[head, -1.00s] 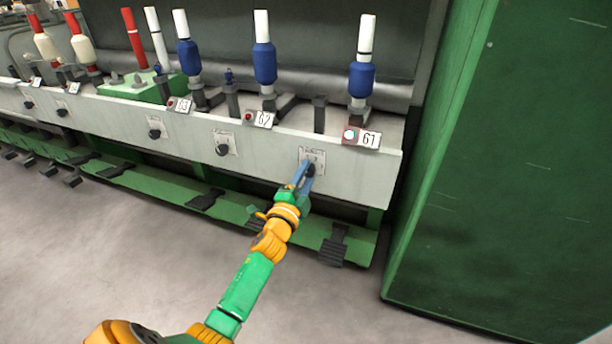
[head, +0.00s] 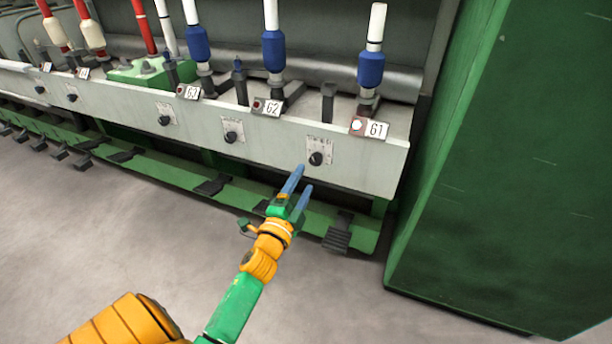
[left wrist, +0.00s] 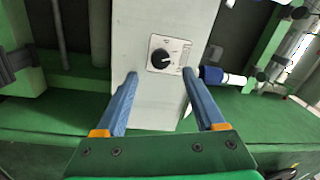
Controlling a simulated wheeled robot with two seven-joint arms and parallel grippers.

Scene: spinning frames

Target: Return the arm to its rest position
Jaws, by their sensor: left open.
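My left gripper (head: 299,182) is open and empty, with two blue fingers. It is just in front of and below the black knob (head: 316,158) under label G1, apart from it. In the left wrist view the open fingers of my left gripper (left wrist: 160,85) are spread apart, and the knob (left wrist: 162,58) on its pale plate shows beyond and between them. My left arm (head: 240,300) is green and orange and stretches from the bottom of the head view toward the machine. My right gripper is not in view.
The white machine panel (head: 270,142) carries several knobs. Label G1 (head: 376,129) has a lit lamp beside it. Black pedals (head: 338,235) stick out below along a green rail. A tall green cabinet (head: 510,150) stands at right. The grey floor (head: 120,240) in front is clear.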

